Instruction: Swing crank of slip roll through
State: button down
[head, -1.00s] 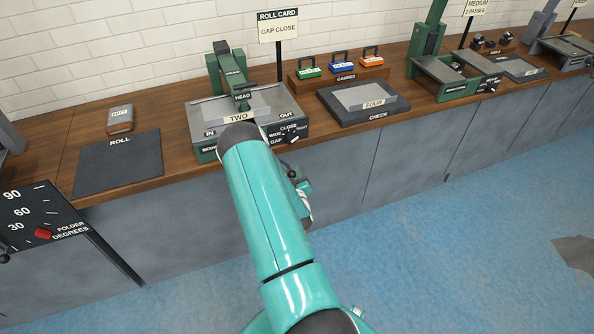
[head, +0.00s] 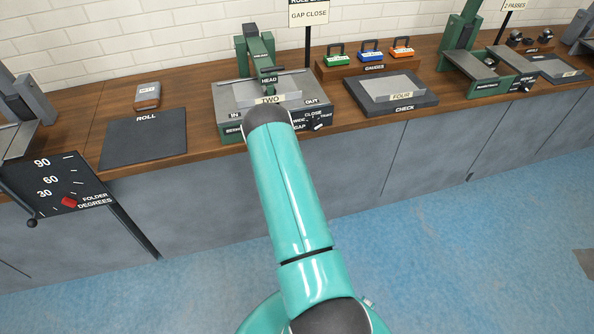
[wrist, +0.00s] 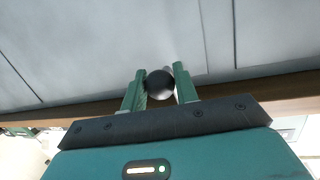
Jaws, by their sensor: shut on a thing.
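The slip roll (head: 232,100) stands on the bench at the upper middle of the head view, with a green HEAD arm (head: 262,68) above it. A grey sheet marked TWO (head: 286,98) lies on it between IN and OUT. A gap dial (head: 316,121) is on its front. In the wrist view my gripper (wrist: 161,80) has its green fingers on either side of a round black knob (wrist: 160,84), shut on it. The knob looks like the crank's handle; the rest of the crank is not visible. In the head view my teal arm hides the gripper and knob.
A CHECK tray (head: 392,106) with a sheet marked FOUR is right. Gauges (head: 370,52) stand behind it. The folder dial (head: 60,188) is far left. Blue floor is clear in front.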

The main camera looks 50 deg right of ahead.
jog(key=w+a+r+m+y, duration=0.1)
jog(key=w+a+r+m, duration=0.1)
jog(key=a, duration=0.3)
jog(key=w+a+r+m+y, duration=0.1)
jog(key=w+a+r+m, duration=0.1)
jog(key=w+a+m, duration=0.1)
jog(key=w+a+r+m+t+y, duration=0.1)
jog(key=w+a+r+m, duration=0.1)
jog(key=a, duration=0.4)
jog(key=shift+w+a+r+m, duration=0.4)
jog(key=shift+w+m, duration=0.4)
jog(key=shift+m, duration=0.3)
jog(key=shift+w, duration=0.1)
jog(key=c, duration=1.1)
grip_release()
jog(key=shift+a+r, duration=0.1)
jog(key=shift+r, duration=0.05)
jog(key=v, duration=1.3)
jog(key=shift+s, duration=0.5)
